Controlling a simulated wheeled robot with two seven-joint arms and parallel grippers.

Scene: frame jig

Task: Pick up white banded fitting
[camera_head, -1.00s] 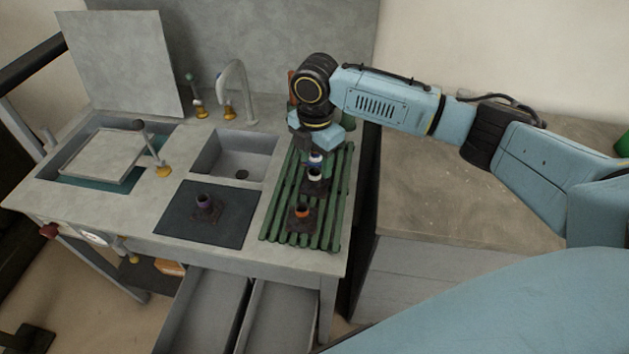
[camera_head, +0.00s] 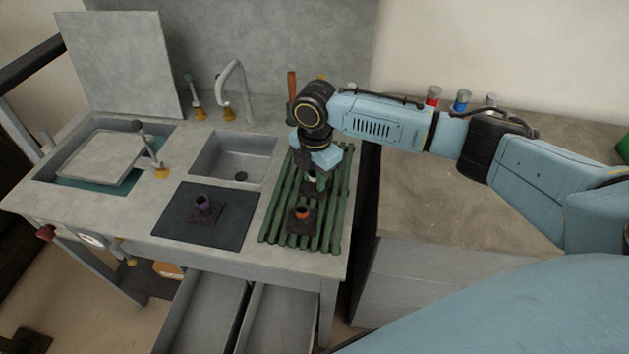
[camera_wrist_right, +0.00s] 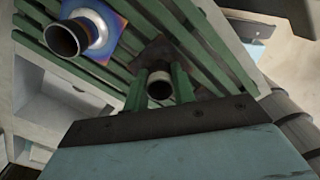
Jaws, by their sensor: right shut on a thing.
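The white banded fitting (camera_head: 311,178) stands on the green slatted rack (camera_head: 274,222), partly hidden by my gripper in the head view. My right gripper (camera_head: 317,182) comes from above and is shut on it. In the right wrist view, the fitting (camera_wrist_right: 159,86) shows its dark open mouth and pale rim between the two green fingers (camera_wrist_right: 160,82). I cannot tell whether its dark base touches the slats. My left gripper is not in view.
An orange banded fitting (camera_head: 301,214) stands nearer on the rack. Another fitting (camera_wrist_right: 80,34) is close by in the wrist view. A purple banded fitting (camera_head: 203,204) is on the dark mat (camera_head: 178,232). Red (camera_head: 432,96) and blue (camera_head: 461,100) cans stand behind my right arm.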

